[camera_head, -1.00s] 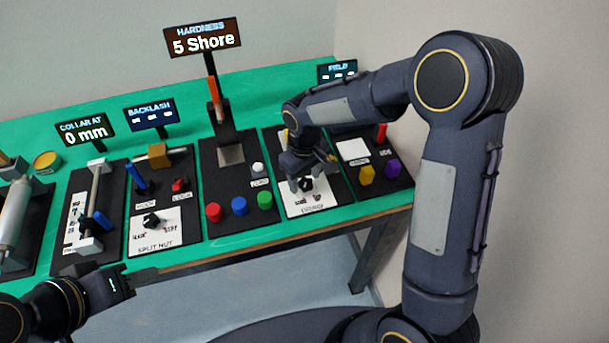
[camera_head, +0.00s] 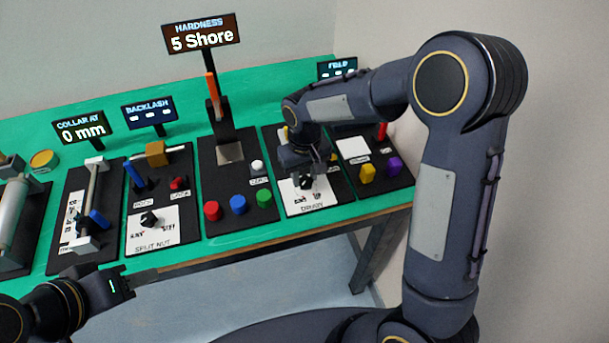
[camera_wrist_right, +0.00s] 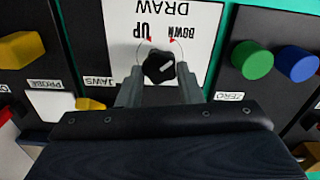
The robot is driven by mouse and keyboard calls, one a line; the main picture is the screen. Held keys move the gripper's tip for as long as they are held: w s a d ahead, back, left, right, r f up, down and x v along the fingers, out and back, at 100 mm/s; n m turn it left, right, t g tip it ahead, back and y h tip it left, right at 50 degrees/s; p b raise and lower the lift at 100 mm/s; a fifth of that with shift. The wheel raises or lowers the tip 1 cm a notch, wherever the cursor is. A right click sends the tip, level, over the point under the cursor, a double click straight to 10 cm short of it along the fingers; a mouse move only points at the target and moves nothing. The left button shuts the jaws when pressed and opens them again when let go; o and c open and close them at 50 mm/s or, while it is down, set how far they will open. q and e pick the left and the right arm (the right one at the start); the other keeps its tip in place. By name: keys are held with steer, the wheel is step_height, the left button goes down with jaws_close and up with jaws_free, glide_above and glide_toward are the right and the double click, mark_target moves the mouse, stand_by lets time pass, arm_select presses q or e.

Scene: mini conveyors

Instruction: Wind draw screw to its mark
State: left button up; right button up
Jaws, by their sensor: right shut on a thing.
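The DRAW panel (camera_head: 321,200) is a white plate with a black knob (camera_head: 306,181). In the right wrist view the same knob (camera_wrist_right: 158,66) sits below the upside-down words UP and DOWN, with a red mark near each word. A short white line on the knob slants up to the right. My right gripper (camera_wrist_right: 158,82) has one finger on each side of the knob and is shut on it. My left gripper (camera_head: 128,282) hangs in front of the bench's near edge, away from the panels; its finger gap is unclear. I cannot pick out the draw screw itself.
The HARDNESS display (camera_head: 201,35) reads 5 Shore, and the COLLAR AT display (camera_head: 83,130) reads 0 mm. Red, blue and green buttons (camera_head: 238,204) stand left of the DRAW panel. Yellow and purple knobs (camera_head: 393,166) stand to its right. The SPLIT NUT panel (camera_head: 165,240) is further left.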

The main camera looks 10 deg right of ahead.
mark_target(306, 178)
steer(key=m, duration=0.5)
steer(key=shift+r+b, duration=0.1)
steer(key=shift+b, duration=0.25)
steer(key=shift+d+m, duration=0.1)
steer(key=shift+m, duration=0.2)
steer(key=o, duration=1)
steer(key=shift+c, duration=0.2)
step_height(306, 178, up, 7)
steer(key=shift+r, duration=0.4)
